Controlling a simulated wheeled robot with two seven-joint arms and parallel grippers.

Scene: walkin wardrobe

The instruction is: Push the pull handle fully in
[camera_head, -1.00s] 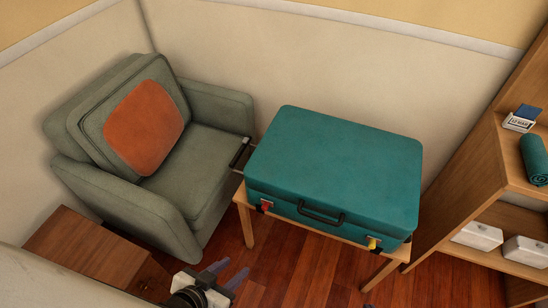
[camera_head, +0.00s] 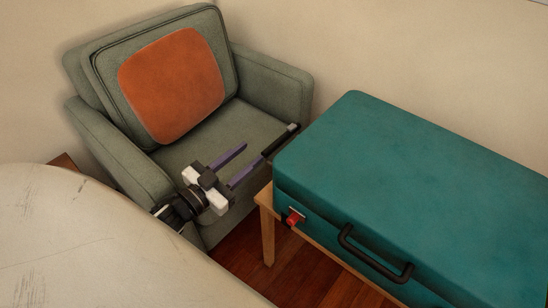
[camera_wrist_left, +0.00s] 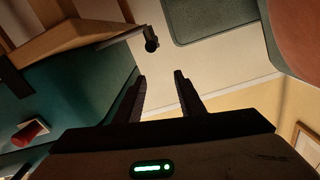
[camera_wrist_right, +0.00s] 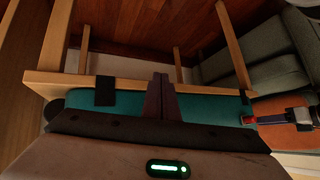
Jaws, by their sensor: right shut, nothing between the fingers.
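The teal suitcase (camera_head: 420,185) lies on a wooden stand (camera_head: 267,235). Its pull handle (camera_head: 281,142), a dark bar, sticks out from the suitcase's left end towards the armchair. My left gripper (camera_head: 255,152) is open and empty, its fingertips close to the near end of the bar; I cannot tell whether they touch. In the left wrist view the pull handle (camera_wrist_left: 151,44) shows on a thin rod, ahead of the open fingers (camera_wrist_left: 160,77). My right gripper (camera_wrist_right: 162,78) is shut and empty; in its wrist view it points at the teal suitcase (camera_wrist_right: 210,105). It is outside the head view.
A grey-green armchair (camera_head: 284,86) with an orange cushion (camera_head: 172,85) stands left of the suitcase, its arm near the pull handle. A black carry handle (camera_head: 370,258) and a red latch (camera_head: 294,218) are on the suitcase front. Wooden floor (camera_head: 235,255) shows between chair and stand.

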